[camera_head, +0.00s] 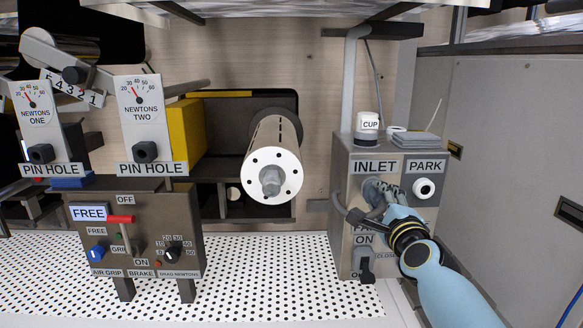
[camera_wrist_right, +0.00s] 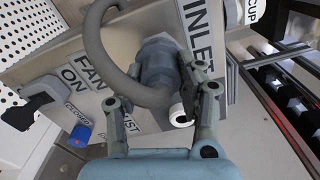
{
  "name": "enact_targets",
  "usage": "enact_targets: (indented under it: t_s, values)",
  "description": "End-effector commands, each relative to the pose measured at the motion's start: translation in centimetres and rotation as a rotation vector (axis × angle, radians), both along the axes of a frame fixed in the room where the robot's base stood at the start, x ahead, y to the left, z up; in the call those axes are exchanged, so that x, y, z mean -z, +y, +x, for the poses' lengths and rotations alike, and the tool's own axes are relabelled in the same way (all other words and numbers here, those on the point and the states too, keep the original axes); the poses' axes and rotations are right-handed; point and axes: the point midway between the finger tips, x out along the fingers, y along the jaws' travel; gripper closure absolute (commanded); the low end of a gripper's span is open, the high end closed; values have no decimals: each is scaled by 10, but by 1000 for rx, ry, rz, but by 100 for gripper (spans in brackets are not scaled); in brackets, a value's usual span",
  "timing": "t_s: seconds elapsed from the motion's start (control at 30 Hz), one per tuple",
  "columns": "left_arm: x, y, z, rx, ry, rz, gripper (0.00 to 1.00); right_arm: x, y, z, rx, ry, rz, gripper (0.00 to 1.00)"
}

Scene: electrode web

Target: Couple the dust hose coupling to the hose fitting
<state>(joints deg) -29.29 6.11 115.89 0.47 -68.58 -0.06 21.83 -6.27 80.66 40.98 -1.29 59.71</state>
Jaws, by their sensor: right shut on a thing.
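The dust hose coupling (camera_wrist_right: 158,68) is a grey stepped cylinder below the INLET label, its far end at or very near the panel face. The hose fitting under INLET is mostly hidden behind coupling and gripper. I cannot tell whether the coupling is seated on it. My left gripper is not in view.
A white-ringed PARK fitting (camera_head: 424,189) sits right of INLET on the grey box (camera_head: 345,165). A FAN switch (camera_head: 366,265) is below. A white cup (camera_head: 367,122) stands on top. A grey wall (camera_head: 490,130) rises to the right. A roller (camera_head: 272,165) protrudes left of the box.

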Motion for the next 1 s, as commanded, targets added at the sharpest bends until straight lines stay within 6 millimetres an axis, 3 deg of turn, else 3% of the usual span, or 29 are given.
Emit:
enact_targets:
  t_s: [0.13,0.33,0.37,0.57,0.87,1.0]
  values:
    - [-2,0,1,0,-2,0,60,-7,-1,2,1,-5,214,100]
    - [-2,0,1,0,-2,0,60,-7,0,3,1,-4,233,100]
    - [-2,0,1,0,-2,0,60,-7,0,3,1,-4,233,61]
    - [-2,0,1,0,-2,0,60,-6,0,2,0,-2,231,36]
    - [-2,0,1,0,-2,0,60,-2,0,-1,0,5,230,36]
    - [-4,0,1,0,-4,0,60,-2,0,-11,0,6,230,36]
